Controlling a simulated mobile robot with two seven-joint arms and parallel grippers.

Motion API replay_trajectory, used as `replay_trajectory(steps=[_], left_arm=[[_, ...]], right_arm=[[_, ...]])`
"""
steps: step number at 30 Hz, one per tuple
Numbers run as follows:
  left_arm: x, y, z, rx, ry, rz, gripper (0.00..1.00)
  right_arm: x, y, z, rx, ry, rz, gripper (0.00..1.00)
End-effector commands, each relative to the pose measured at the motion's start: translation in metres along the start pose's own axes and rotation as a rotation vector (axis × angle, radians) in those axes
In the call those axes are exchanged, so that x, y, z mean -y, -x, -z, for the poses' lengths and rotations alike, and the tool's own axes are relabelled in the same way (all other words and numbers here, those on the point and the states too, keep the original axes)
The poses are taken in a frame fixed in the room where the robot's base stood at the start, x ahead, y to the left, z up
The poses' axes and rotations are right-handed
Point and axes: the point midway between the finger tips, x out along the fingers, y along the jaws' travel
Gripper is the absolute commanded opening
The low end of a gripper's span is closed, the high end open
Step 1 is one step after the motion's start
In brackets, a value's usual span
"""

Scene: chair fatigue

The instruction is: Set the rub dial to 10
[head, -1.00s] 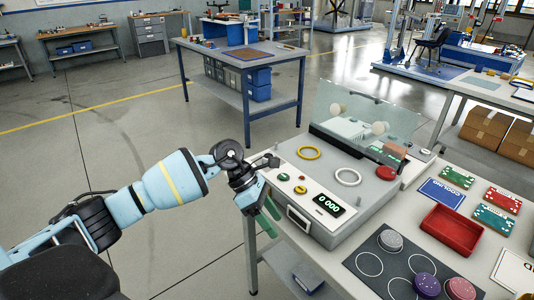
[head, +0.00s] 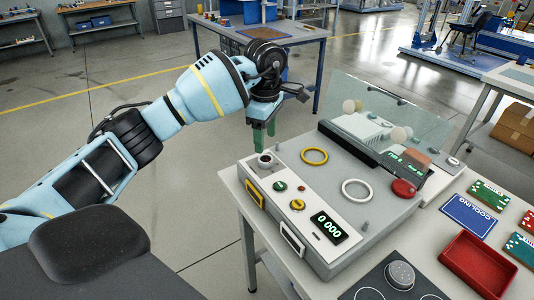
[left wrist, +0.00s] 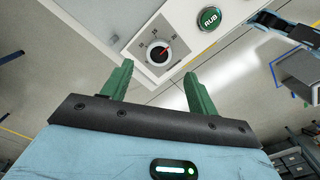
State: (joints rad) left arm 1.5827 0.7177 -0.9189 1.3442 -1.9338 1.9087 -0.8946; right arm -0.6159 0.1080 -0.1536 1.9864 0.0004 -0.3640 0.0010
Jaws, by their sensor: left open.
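The rub dial is a round knob (left wrist: 158,53) on the machine's white panel; a red pointer on it points up and right, near a mark that seems to read 20. The small numbers are hard to read. In the head view the dial (head: 265,160) sits at the panel's far left corner. My left gripper (head: 264,140) has green fingers pointing down, just behind the dial. In the left wrist view the open gripper (left wrist: 158,70) has a finger to each side, below the dial in the picture. It does not hold the knob. My right gripper is not seen.
The green RUB button (left wrist: 209,17) is beside the dial. Open floor lies left of the table.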

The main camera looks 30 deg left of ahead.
Motion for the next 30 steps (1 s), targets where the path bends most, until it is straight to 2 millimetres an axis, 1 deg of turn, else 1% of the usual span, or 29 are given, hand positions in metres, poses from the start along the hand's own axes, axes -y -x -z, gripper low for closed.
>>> replay_trajectory(steps=[6, 12, 18, 25, 30], left_arm=[[0.001, -0.034, 0.000, 0.000, 0.000, 0.002, 0.59], [0.001, -0.058, 0.000, 0.001, 0.000, 0.002, 0.59], [0.000, -0.067, 0.000, 0.001, 0.000, -0.001, 0.59], [0.000, -0.067, 0.000, 0.001, 0.000, -0.001, 0.59], [0.000, -0.067, 0.000, 0.001, 0.000, -0.001, 0.37]], right_arm=[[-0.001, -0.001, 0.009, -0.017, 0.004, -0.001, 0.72], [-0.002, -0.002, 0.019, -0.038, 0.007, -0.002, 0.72], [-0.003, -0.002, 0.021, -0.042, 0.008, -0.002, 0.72], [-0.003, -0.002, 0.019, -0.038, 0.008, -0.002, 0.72], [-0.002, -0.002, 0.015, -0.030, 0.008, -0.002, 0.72]])
